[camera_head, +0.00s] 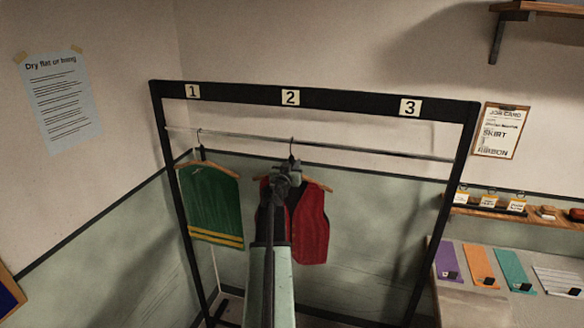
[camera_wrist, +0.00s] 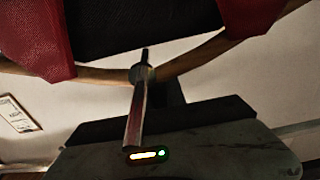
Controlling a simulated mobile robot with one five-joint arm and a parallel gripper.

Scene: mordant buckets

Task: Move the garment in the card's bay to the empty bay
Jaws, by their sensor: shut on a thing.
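A black rack (camera_head: 345,103) has bays marked 1, 2 and 3 above a thin rail (camera_head: 390,153). A red vest (camera_head: 311,225) on a wooden hanger (camera_head: 318,184) hangs under 2, its hook at the rail. A green garment (camera_head: 214,205) with yellow stripes hangs under 1. No garment hangs under 3. My gripper (camera_head: 287,172) is shut on the red vest's hanger, and my arm hides part of the vest. In the wrist view the hanger (camera_wrist: 195,62) passes behind the finger (camera_wrist: 140,75). A job card (camera_head: 500,131) on the wall shows "SKIRT" and "RIBBON"; its smaller print is unreadable.
A counter (camera_head: 468,300) with purple, orange and teal cards stands at right, below a small shelf (camera_head: 530,217) with tags. A wall bracket shelf (camera_head: 515,10) is at top right. A notice (camera_head: 58,98) hangs at left. The rail under 3 is clear.

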